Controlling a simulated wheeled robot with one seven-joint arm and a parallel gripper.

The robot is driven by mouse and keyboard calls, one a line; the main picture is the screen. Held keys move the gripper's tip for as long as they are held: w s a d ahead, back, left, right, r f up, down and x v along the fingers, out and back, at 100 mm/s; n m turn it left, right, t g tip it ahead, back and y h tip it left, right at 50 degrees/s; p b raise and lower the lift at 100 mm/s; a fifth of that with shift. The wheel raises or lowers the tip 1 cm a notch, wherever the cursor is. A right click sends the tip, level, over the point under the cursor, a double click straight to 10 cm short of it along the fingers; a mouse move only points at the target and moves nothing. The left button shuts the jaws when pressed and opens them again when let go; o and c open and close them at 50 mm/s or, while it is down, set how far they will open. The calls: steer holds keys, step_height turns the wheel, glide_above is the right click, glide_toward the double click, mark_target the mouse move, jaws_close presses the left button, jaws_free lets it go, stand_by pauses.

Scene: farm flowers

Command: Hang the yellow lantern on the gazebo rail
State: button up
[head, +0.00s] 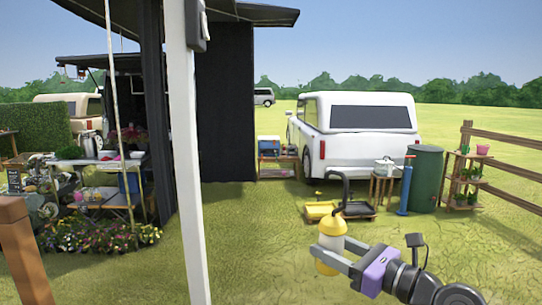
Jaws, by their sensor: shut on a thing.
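My gripper (336,250) is at the lower right of the middle in the head view, its two fingers around the yellow lantern (332,228). The lantern has a yellow top and a pale body, stands roughly upright and is held above the grass. A dark gazebo (226,105) with black cloth walls and a roof stands to the left and farther back. A white post (188,170) rises in front of it, left of the lantern. I cannot tell which part is the rail.
A flower table (100,160) stands at the left, with a brown wooden post (20,250) nearer. Behind the lantern are a white pickup (360,145), a green barrel (425,178), a low cart (352,207) and a plant shelf (464,178). Open grass lies between the white post and my arm.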

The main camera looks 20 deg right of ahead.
mark_target(347, 183)
steer(key=r+n+y, duration=0.1)
steer(key=r, duration=0.4)
steer(key=r+n+g+y+p, duration=0.1)
steer(key=r, duration=0.4)
steer(key=r+y, duration=0.1)
steer(key=r, duration=0.4)
steer(key=shift+s+a+r+n+g+y, duration=0.15)
steer(key=shift+s+a+n+g+y, duration=0.15)
steer(key=shift+s+n+g, duration=0.1)
steer(key=s+a+r+n+g+y+p, duration=0.1)
steer(key=s+a+r+n+g+y, duration=0.15)
steer(key=r, duration=0.55)
steer(key=s+a+r+n+g+y+p, duration=0.1)
steer(key=s+a+r+g+p, duration=0.2)
steer(key=r, duration=0.4)
steer(key=s+a+r+n+g+y, duration=0.15)
steer(key=a+r, duration=0.25)
steer(key=r, duration=0.4)
steer(key=s+a+r+n+g+y+p, duration=0.2)
steer(key=s+a+r, duration=0.4)
steer(key=s+a, duration=0.3)
steer(key=f+x, duration=0.3)
steer(key=x, duration=1.4)
steer(key=shift+w+a+b, duration=0.25)
steer(key=shift+a+b, duration=0.05)
steer(key=shift+a, duration=0.05)
steer(key=shift+f+b, duration=0.3)
steer(key=shift+b, duration=0.4)
steer(key=o, duration=1.6)
